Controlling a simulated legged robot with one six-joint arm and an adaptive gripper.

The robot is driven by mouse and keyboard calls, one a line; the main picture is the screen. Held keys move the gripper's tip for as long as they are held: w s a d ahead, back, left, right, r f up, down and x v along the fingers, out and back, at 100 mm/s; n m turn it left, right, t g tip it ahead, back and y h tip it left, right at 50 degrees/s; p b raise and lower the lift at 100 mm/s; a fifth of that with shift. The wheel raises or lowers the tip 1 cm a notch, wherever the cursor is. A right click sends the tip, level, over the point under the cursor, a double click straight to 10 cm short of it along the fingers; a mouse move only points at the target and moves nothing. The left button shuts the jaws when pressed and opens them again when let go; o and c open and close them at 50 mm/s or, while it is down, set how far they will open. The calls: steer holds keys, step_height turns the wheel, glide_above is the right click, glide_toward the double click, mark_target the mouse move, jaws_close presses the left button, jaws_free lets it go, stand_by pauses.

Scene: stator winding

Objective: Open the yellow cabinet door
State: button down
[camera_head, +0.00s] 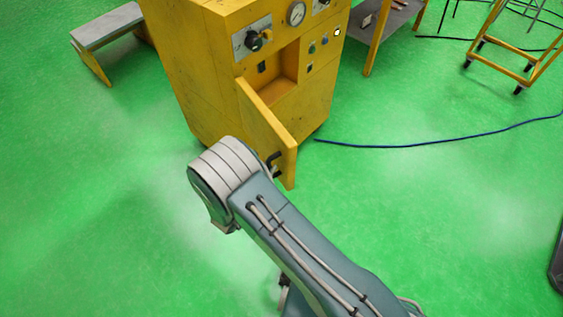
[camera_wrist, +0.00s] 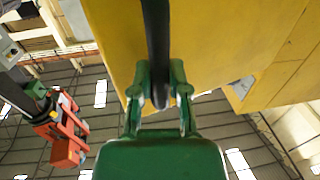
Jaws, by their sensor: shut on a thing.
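The yellow cabinet (camera_head: 195,75) stands at the top middle of the head view. Its yellow door (camera_head: 262,128) is swung partly open toward me, and the recess (camera_head: 286,72) behind it shows. The black handle (camera_head: 275,164) is on the door's outer face near its free edge. In the wrist view, my green gripper (camera_wrist: 159,80) has its two fingers on either side of the black handle (camera_wrist: 156,30) and is shut on it. The yellow door panel (camera_wrist: 215,45) fills the upper part there. My gripper is hidden behind my arm in the head view.
A dark blue cable (camera_head: 430,143) lies on the green floor right of the cabinet. A low bench (camera_head: 108,25) stands at left, a table (camera_head: 390,20) and a yellow wheeled frame (camera_head: 500,60) at right. The floor left of my arm is clear.

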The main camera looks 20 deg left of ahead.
steer(key=shift+s+a+r, duration=0.1)
steer(key=shift+s+a, duration=0.2)
steer(key=shift+a, duration=0.3)
steer(key=shift+s+a+r, duration=0.1)
steer(key=shift+s+a, duration=0.15)
steer(key=shift+a, duration=0.35)
steer(key=c, duration=0.9)
jaws_free()
steer(key=o, duration=0.3)
steer(key=shift+w, duration=0.1)
steer(key=shift+a+f, duration=0.15)
steer(key=shift+f, duration=0.05)
steer(key=v, duration=1.2)
